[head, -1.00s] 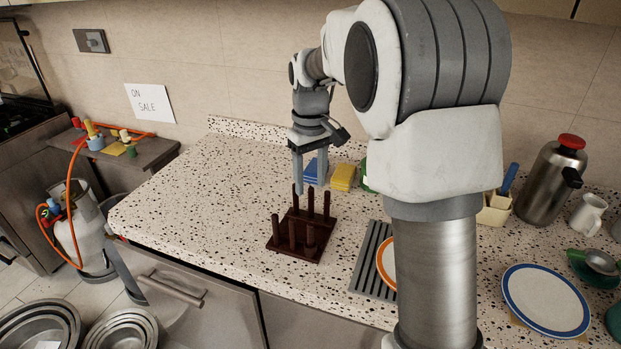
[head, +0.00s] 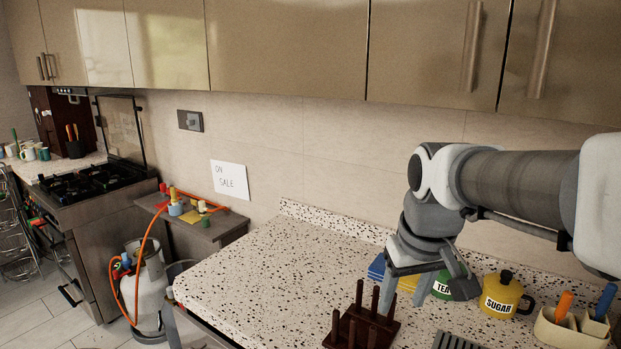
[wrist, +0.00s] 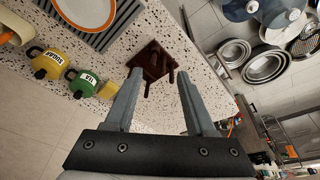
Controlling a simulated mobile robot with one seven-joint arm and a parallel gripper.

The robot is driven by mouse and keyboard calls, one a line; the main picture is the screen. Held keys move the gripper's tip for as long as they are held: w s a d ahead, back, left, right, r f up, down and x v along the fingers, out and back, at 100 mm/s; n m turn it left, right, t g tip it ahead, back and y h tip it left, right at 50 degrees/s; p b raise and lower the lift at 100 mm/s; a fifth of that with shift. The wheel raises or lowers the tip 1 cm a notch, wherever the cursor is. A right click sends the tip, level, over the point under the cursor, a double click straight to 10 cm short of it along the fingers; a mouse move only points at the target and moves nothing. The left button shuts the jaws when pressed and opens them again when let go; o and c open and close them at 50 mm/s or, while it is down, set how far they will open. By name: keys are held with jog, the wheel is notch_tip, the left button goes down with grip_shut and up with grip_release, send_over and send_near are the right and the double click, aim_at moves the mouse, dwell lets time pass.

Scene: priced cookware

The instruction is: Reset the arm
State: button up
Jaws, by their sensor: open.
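My gripper (head: 402,293) is open and empty above the speckled counter (head: 270,270), to the right of and a little above the dark wooden peg rack (head: 362,332). In the wrist view the two grey fingers of my gripper (wrist: 160,88) are spread apart, with the peg rack (wrist: 152,62) beyond and between them. The rack's lower part is cut off in the head view. My arm reaches in from the right.
A green tea pot (head: 441,287), a yellow sugar pot (head: 500,296) and a cream utensil holder (head: 572,330) stand right of my gripper. Blue and yellow blocks are partly hidden behind it. Cabinets (head: 285,45) hang above. The counter's left part is clear.

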jog(key=s+f+m+t, duration=0.1)
jog(key=s+t, duration=0.1)
jog(key=s, duration=1)
jog(key=shift+f+m+t, duration=0.3)
jog(key=shift+f+m, duration=0.05)
jog(key=shift+m, duration=0.05)
